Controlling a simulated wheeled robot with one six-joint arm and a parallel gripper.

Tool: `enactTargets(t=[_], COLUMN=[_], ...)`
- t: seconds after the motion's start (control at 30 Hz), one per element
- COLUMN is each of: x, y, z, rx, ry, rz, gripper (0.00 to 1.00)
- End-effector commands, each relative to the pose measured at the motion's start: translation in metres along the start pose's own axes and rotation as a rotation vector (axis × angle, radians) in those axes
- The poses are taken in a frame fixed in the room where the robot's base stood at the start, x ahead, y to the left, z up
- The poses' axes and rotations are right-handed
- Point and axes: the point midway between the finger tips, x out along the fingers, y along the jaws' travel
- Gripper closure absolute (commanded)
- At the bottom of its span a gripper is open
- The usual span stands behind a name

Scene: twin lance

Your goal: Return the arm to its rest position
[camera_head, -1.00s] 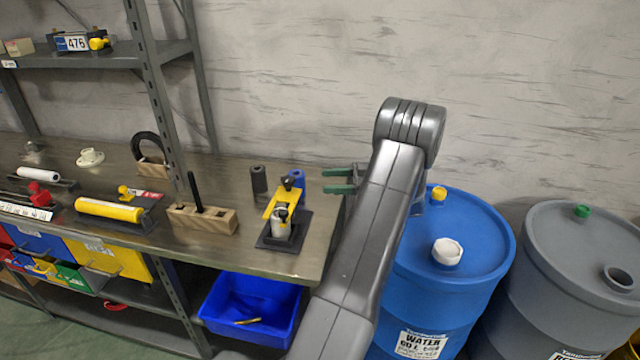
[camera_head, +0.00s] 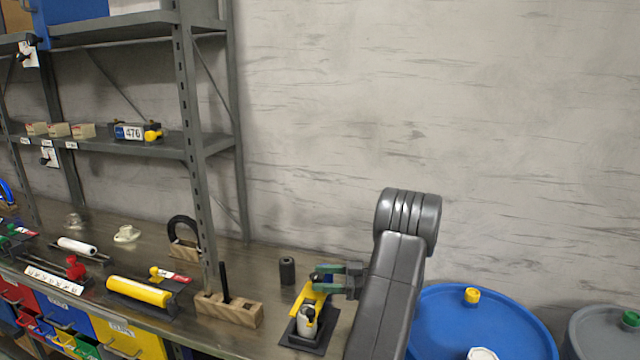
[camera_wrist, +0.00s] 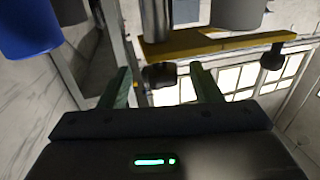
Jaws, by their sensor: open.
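My gripper (camera_head: 322,275), with two green fingers, shows in the head view at the right end of the workbench (camera_head: 345,318). The fingers are apart, point left and hold nothing. They appear just above and behind the yellow clamp-like tool (camera_head: 312,302) on its dark base, and cover part of the view there. My dark grey arm rises from the bottom edge and bends at the elbow. In the wrist view my gripper (camera_wrist: 160,75) is open, with a yellow bar (camera_wrist: 215,45) with dark knobs beyond the fingertips.
A dark cylinder (camera_head: 287,270) and a wooden block (camera_head: 228,310) stand left of my gripper. A shelf post (camera_head: 196,150) rises farther left. A blue drum (camera_head: 440,325) and a grey drum (camera_head: 605,335) stand right. The wall above my arm is clear.

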Motion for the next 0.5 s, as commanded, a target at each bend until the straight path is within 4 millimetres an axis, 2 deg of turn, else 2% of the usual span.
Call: enactTargets(t=[0.1,0.23,0.5], x=[0.021,0.035,0.039], y=[-0.001,-0.001,0.0], z=[-0.002,-0.001,0.0], rx=[0.001,0.001,-0.001], ry=[0.001,0.0,-0.001], rz=[-0.003,-0.003,0.023], gripper=[0.42,0.42,0.42])
